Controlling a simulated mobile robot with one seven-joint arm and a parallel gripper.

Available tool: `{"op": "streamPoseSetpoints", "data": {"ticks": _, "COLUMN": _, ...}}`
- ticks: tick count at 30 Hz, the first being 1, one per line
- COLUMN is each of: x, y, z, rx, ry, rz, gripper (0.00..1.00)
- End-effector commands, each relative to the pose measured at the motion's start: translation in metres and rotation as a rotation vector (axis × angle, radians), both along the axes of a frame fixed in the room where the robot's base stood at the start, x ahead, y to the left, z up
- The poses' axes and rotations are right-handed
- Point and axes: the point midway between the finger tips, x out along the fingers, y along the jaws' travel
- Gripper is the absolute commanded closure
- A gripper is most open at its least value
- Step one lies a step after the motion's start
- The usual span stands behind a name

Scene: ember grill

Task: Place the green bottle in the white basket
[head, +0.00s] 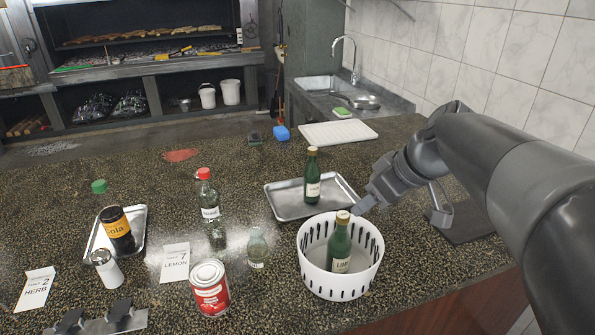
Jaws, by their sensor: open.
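A green bottle (339,246) with a tan cap and a pale label stands roughly upright inside the white basket (318,268), its neck above the rim. A second, similar green bottle (312,178) stands on a metal tray (283,205) behind the basket. My gripper (401,211) is open and empty, with its fingers spread. It is above the counter to the right of the basket, with one fingertip close to the basket's back right rim. It appears apart from the bottle; whether that fingertip touches the rim I cannot tell.
A red can (210,288), small clear bottle (257,248) and red-capped bottle (210,207) stand left of the basket. A white board (338,134) lies behind; a dark board (466,224) lies right.

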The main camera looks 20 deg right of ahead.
Motion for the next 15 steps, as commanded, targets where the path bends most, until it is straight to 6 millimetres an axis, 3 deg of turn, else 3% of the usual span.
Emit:
{"op": "streamPoseSetpoints", "data": {"ticks": 5, "x": -0.01, "y": 0.024, "z": -0.003, "rx": 0.008, "ry": 0.032, "rz": -0.036, "gripper": 0.51}}
{"op": "streamPoseSetpoints", "data": {"ticks": 12, "x": -0.047, "y": 0.097, "z": -0.033, "rx": 0.001, "ry": 0.105, "rz": -0.217, "gripper": 0.51}}
{"op": "streamPoseSetpoints", "data": {"ticks": 15, "x": -0.064, "y": 0.118, "z": -0.046, "rx": -0.01, "ry": 0.107, "rz": -0.301, "gripper": 0.51}}
